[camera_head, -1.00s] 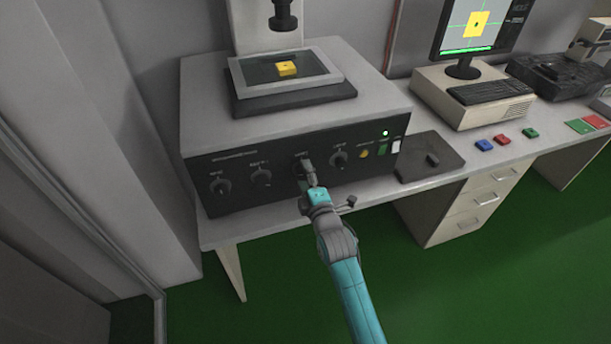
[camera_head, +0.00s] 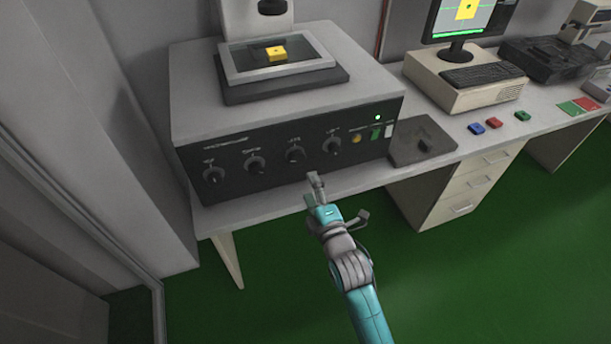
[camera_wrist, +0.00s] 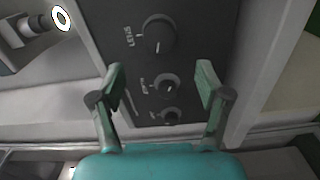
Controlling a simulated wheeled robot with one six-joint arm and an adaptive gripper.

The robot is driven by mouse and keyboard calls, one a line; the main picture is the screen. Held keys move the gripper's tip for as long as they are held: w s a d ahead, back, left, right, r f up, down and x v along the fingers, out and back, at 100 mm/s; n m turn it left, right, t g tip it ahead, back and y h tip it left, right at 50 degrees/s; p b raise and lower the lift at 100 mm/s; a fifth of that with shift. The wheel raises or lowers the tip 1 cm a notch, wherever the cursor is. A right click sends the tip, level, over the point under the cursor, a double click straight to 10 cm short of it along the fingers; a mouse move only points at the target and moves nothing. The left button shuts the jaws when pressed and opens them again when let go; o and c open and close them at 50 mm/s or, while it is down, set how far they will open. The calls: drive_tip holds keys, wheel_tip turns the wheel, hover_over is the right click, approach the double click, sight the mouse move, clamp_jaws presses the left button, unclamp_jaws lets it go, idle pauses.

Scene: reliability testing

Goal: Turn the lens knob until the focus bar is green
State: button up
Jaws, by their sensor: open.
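The machine's black front panel carries a row of dark knobs; the labels are too small to read surely. The third knob from the left (camera_head: 296,154) is nearest my gripper (camera_head: 314,180), which is apart from it, in front of and below the panel. In the wrist view my gripper (camera_wrist: 160,80) is open with nothing held, its two fingers spread before the panel. A large knob (camera_wrist: 160,35) and two smaller-looking knobs show there. The focus bar (camera_head: 455,36) along the bottom of the monitor screen is green; the screen's top is cut off.
A yellow piece (camera_head: 275,54) lies on the stage atop the machine. A dark pad (camera_head: 424,140), blue button (camera_head: 477,128), red button (camera_head: 494,123) and green button (camera_head: 523,116) lie right on the table. Open floor (camera_head: 440,275) lies in front.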

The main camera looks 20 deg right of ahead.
drive_tip(key=shift+s, duration=1.05)
idle(0.9)
drive_tip(key=s+f+m+g, duration=0.1)
drive_tip(key=s+f+m, duration=0.25)
drive_tip(key=s, duration=0.75)
drive_tip(key=s+f+m+g, duration=0.1)
drive_tip(key=s+f+m, duration=0.25)
drive_tip(key=s, duration=0.75)
drive_tip(key=s+r+m, duration=0.2)
drive_tip(key=s+m, duration=0.3)
drive_tip(key=s, duration=0.4)
drive_tip(key=s+r+m+g, duration=0.1)
drive_tip(key=s+r+m, duration=0.2)
drive_tip(key=s, duration=0.7)
drive_tip(key=shift+r+m, duration=0.35)
drive_tip(key=shift+m, duration=0.55)
drive_tip(key=shift+s, duration=0.1)
